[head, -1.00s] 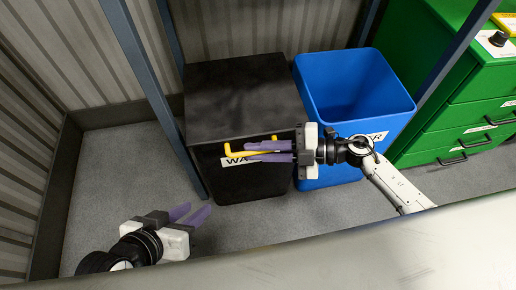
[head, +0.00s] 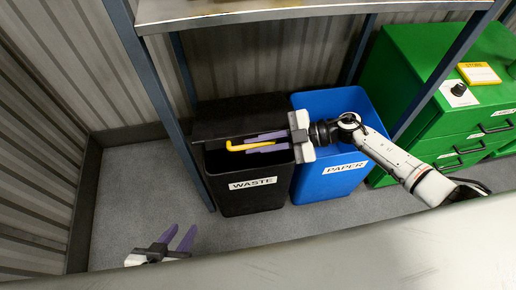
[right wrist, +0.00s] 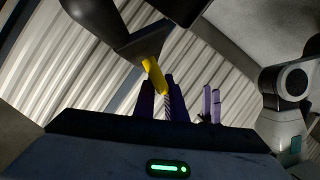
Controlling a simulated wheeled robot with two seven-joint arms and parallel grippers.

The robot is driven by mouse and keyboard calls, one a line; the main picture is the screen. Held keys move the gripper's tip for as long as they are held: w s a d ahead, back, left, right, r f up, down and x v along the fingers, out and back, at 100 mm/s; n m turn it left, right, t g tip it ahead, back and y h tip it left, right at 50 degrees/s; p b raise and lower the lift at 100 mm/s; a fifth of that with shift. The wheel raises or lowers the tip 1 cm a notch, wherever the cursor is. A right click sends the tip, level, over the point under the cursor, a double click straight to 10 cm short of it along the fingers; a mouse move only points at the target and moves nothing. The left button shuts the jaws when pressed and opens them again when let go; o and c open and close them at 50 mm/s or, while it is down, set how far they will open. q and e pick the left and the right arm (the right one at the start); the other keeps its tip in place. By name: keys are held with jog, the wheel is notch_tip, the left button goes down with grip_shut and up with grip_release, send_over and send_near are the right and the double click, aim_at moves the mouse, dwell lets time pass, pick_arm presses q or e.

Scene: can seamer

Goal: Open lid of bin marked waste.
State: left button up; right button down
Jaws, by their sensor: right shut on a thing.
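The black bin marked WASTE (head: 250,203) stands on the grey floor under a shelf frame. Its black lid (head: 238,112) is tilted up at the front, with the dark opening showing below it. The yellow handle (head: 234,147) sits on the lid's front edge. My right gripper (head: 264,142) comes from the right and is shut on the handle. The right wrist view also shows the handle (right wrist: 154,76) between its purple fingers, in front of the dark lid. My left gripper (head: 179,234) is open and empty, low at the left, apart from the bin.
A blue open bin marked PAPER (head: 345,173) stands close on the right of the black bin. A green drawer cabinet (head: 440,90) is further right. A metal shelf (head: 230,10) is above the bins, with blue posts. Floor left of the black bin is clear.

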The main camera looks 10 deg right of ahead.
jog(key=shift+m, duration=0.5)
jog(key=shift+w+d+r+p, duration=0.1)
jog(key=shift+w+r+p, duration=0.3)
jog(key=shift+r, duration=0.3)
jog(key=shift+w+a+r+p, duration=0.1)
jog(key=shift+w+r+p, duration=0.3)
jog(key=shift+r, duration=0.25)
jog(key=shift+w+d+r+p, duration=0.1)
jog(key=shift+w+r+p, duration=0.3)
jog(key=shift+r, duration=0.3)
jog(key=c, duration=2.1)
grip_release()
jog(key=shift+d, duration=0.1)
